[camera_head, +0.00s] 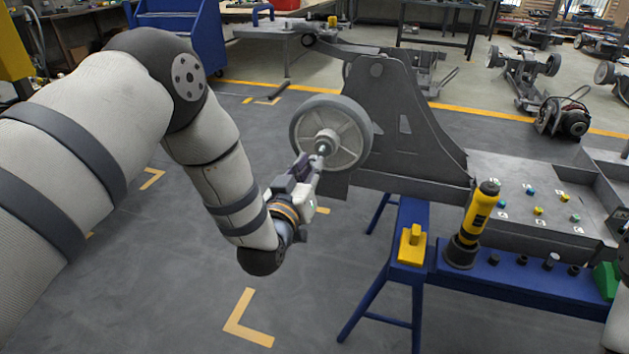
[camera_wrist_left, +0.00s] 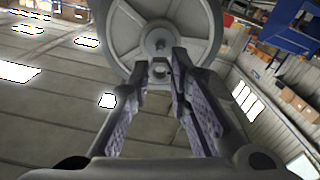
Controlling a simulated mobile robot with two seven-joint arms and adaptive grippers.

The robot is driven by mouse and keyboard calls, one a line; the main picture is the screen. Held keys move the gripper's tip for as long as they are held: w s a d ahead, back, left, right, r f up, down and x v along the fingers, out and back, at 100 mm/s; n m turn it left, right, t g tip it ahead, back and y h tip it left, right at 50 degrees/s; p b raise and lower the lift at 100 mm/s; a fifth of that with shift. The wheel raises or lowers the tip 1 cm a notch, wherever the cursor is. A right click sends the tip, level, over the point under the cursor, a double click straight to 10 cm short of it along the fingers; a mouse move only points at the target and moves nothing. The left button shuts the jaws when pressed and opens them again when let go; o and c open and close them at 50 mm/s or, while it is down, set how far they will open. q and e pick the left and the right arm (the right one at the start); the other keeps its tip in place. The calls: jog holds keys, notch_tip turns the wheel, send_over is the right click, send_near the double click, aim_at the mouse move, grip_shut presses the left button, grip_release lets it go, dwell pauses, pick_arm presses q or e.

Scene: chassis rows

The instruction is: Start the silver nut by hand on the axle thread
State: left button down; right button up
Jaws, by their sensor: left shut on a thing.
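The grey wheel (camera_head: 352,112) sits on the chassis, with its hub and the axle end facing my left arm. It also fills the top of the left wrist view (camera_wrist_left: 200,22), where the axle thread (camera_wrist_left: 160,44) shows at its centre. My left gripper (camera_head: 314,163) is in front of the hub. Its fingertips (camera_wrist_left: 160,68) are shut on the silver nut (camera_wrist_left: 160,69), held close to the axle end and nearly in line with it. I cannot tell whether nut and thread touch. My right gripper is not in view.
A blue stand (camera_head: 412,210) carries a yellow block (camera_head: 412,245). A yellow-black power tool (camera_head: 474,222) stands upright on the blue rail beside several dark sockets. A grey tray (camera_head: 548,200) behind holds small coloured parts. The floor left of the stand is clear.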

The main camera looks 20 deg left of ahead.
aim_at(320, 153)
pick_arm(q)
jog(key=shift+w+f+b, duration=0.2)
jog(key=shift+w+b, duration=0.05)
jog(key=shift+w, duration=0.35)
jog(key=shift+w+f+b, duration=0.15)
jog(key=shift+w+b, duration=0.05)
jog(key=shift+w, duration=0.35)
jog(key=n, duration=0.3)
jog(key=shift+f+b, duration=0.1)
jog(key=shift+b, duration=0.25)
jog(key=n+b, duration=0.1)
jog(key=n, duration=0.3)
jog(key=shift+f, duration=0.1)
jog(key=shift+r+n, duration=0.25)
jog(key=shift+n, duration=0.95)
jog(key=n, duration=0.4)
jog(key=shift+r, duration=0.1)
jog(key=shift+n, duration=0.7)
jog(key=shift+d+r, duration=0.1)
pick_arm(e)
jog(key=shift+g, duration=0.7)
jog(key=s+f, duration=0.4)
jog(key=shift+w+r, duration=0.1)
pick_arm(q)
jog(key=shift+w+b, duration=0.3)
jog(key=shift+w, duration=0.2)
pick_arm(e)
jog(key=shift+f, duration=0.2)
